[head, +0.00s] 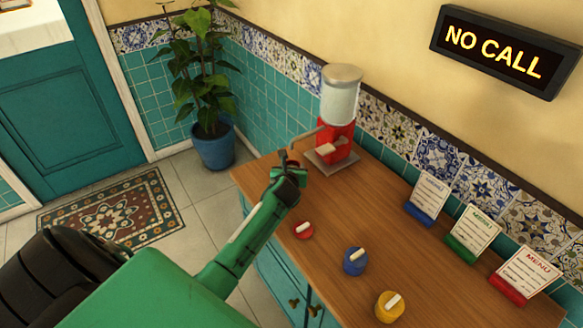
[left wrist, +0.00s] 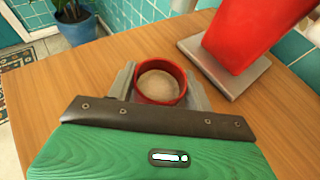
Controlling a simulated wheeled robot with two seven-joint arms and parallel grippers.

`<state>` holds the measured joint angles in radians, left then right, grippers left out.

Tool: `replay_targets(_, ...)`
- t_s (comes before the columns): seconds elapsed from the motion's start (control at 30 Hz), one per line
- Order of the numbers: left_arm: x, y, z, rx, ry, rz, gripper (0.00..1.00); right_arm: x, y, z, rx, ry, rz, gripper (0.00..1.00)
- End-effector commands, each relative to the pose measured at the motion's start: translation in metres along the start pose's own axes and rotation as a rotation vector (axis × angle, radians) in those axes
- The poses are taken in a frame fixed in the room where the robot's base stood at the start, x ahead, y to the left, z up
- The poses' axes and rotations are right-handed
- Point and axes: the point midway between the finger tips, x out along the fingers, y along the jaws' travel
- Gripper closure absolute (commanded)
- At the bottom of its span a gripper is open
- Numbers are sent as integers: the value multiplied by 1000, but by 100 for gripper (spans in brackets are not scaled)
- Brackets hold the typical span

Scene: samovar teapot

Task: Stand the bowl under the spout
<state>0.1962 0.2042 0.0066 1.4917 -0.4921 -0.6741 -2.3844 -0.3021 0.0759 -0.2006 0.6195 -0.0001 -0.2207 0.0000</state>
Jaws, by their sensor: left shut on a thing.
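A red bowl (left wrist: 137,88) with a pale inside sits between the grey fingers of my left gripper (left wrist: 160,88), which is shut on it. The bowl looks upright above the wooden counter. In the head view my left gripper (head: 290,175) is just left of the dispenser's grey base, near the spout's end; the bowl is mostly hidden there. The dispenser (head: 335,138) has a red body, a clear tank and a spout (head: 303,137) reaching left. Its red body also shows in the left wrist view (left wrist: 243,32), right of the bowl. My right gripper is not in view.
The counter (head: 345,205) carries red (head: 303,230), blue (head: 355,261) and yellow (head: 390,306) round pieces with white bars. Menu cards (head: 473,234) stand along the wall. A potted plant (head: 213,145) stands on the floor beyond the counter's left edge. A sign reads NO CALL (head: 494,52).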

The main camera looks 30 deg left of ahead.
Motion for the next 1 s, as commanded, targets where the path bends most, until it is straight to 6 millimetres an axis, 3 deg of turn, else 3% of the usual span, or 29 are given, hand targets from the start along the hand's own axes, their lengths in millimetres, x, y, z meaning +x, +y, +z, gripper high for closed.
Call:
replay_targets(0.3, 1, 1, -2, 2, -1, 1, 81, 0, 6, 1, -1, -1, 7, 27)
replay_targets(0.33, 2, 1, -3, 2, 0, 1, 46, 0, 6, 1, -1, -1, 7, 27)
replay_targets(0.43, 1, 1, -3, 1, 0, 1, 27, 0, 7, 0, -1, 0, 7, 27)
replay_targets(0.8, -1, 0, 1, -2, -1, 0, 26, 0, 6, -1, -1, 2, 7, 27)
replay_targets(1.0, -24, 1, 0, 3, -1, 0, 26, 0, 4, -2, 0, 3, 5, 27)
